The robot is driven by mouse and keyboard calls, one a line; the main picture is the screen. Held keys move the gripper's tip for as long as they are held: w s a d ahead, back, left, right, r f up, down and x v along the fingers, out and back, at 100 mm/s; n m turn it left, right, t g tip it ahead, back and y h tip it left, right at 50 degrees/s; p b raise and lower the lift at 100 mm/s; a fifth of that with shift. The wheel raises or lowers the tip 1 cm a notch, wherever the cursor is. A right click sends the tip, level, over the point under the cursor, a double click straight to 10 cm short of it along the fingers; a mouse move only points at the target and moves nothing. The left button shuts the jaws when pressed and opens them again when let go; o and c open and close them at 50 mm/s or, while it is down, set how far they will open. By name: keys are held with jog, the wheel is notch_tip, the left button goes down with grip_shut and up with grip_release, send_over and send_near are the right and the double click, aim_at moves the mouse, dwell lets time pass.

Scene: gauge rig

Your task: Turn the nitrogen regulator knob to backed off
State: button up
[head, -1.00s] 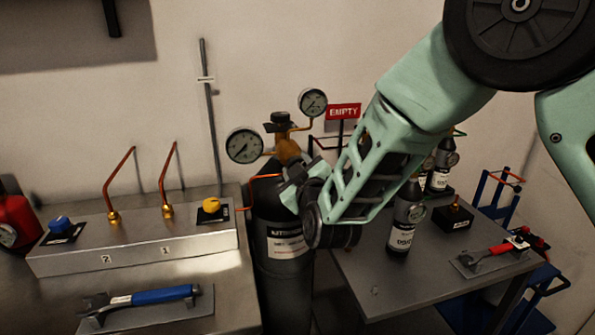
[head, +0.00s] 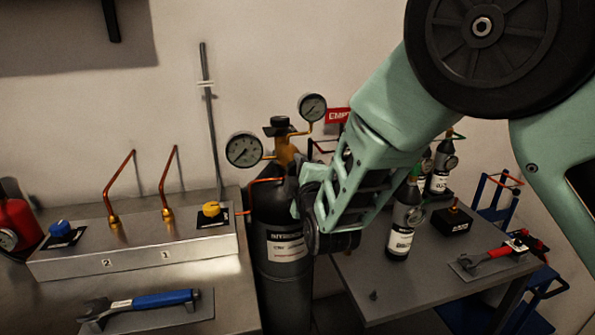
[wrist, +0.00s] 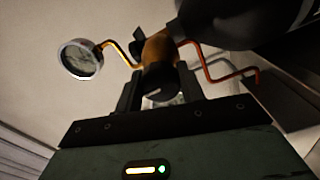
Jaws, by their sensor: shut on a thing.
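The nitrogen cylinder (head: 283,255) is black with a white label and stands upright between the two benches. Its brass regulator (head: 286,150) carries two round white gauges, the left one (head: 243,150) and the upper right one (head: 312,107). My gripper (head: 291,178) is at the regulator's right front and covers its knob in the head view. In the wrist view a dark round knob (wrist: 160,82) sits between the two fingers of my gripper (wrist: 159,92), which is shut on it. The knob's marking and the gauge readings are too small to tell.
A steel panel (head: 130,252) with blue and yellow knobs stands on the left bench, behind a blue-handled wrench (head: 150,300). The right bench (head: 385,282) holds small bottles, a black block and a red-handled wrench. A thin copper pipe (head: 251,190) runs beside my gripper.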

dwell(0.4)
jog(key=o, duration=1)
jog(key=shift+c, duration=0.2)
jog(key=b+v, duration=0.2)
jog(key=v, duration=1.5)
jog(key=shift+s, duration=0.25)
